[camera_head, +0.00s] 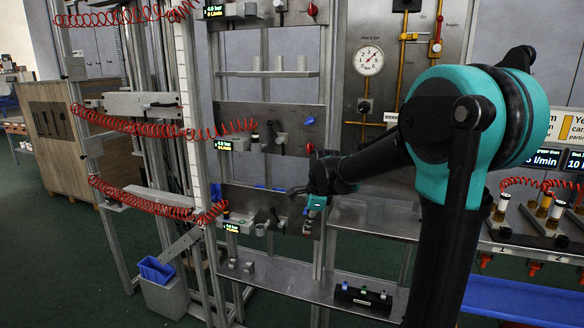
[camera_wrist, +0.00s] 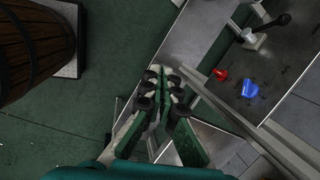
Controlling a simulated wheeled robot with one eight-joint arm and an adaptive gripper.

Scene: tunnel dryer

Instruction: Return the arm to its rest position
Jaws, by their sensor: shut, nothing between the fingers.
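My gripper (camera_wrist: 167,82) shows in the wrist view with its dark fingers drawn together and nothing between them. It hangs over the edge of a grey metal shelf (camera_wrist: 204,38), with green floor beyond. In the head view my teal and black arm rises at the right and reaches left toward the metal rack. Its far end is small and dark there, in front of the rack's lower panel (camera_head: 262,205), and the fingers are hard to make out. I cannot tell whether it touches the rack.
Red coiled hoses (camera_head: 150,115) hang across the rack at left. A lower shelf (camera_head: 290,284) runs beneath my arm. A blue bin (camera_head: 155,269) stands at lower left. A wooden barrel (camera_wrist: 36,45) and a blue knob (camera_wrist: 250,89) show in the wrist view. Open floor lies at left.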

